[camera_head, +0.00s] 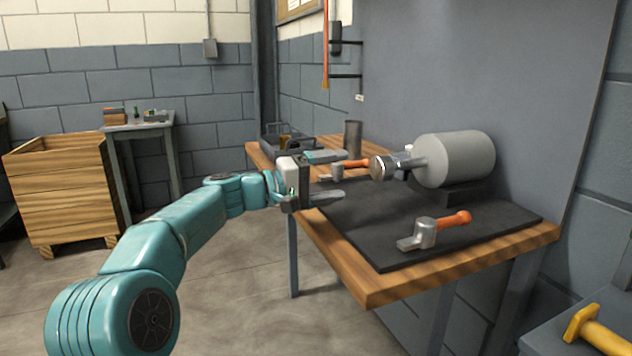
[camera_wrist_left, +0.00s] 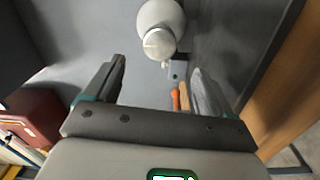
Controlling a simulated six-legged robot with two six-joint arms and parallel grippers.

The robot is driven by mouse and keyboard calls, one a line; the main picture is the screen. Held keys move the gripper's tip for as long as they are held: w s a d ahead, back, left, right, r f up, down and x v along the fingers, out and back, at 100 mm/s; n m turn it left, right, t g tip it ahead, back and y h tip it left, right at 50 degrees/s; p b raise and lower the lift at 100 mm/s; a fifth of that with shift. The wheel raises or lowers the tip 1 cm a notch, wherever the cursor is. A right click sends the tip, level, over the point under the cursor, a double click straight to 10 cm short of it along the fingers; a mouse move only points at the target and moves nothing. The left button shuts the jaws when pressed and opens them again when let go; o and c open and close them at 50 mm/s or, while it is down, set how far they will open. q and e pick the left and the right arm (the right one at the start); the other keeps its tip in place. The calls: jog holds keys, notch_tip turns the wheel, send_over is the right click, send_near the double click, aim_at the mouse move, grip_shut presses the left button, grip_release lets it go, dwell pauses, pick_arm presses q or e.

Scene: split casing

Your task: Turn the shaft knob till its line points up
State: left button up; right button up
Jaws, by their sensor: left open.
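The grey cylindrical casing (camera_head: 455,158) lies on its side on a dark mount on the bench. The round metallic shaft knob (camera_head: 381,168) sticks out of its left end. My left gripper (camera_head: 341,176) is open and empty, just left of the knob and apart from it, fingers pointing at it. In the left wrist view the knob's round face (camera_wrist_left: 158,44) shows ahead, beyond the open fingers (camera_wrist_left: 160,68), with the pale casing (camera_wrist_left: 161,14) behind it. My right gripper is not in view.
An orange-handled clamp (camera_head: 428,233) lies on the black mat (camera_head: 385,252), and another (camera_head: 350,166) is behind my left gripper. A dark cylinder (camera_head: 352,139) and a tray (camera_head: 290,140) stand at the back. A grey panel (camera_head: 480,70) rises behind the bench.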

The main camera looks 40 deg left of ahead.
pick_arm(q)
jog(key=shift+v, duration=1.9)
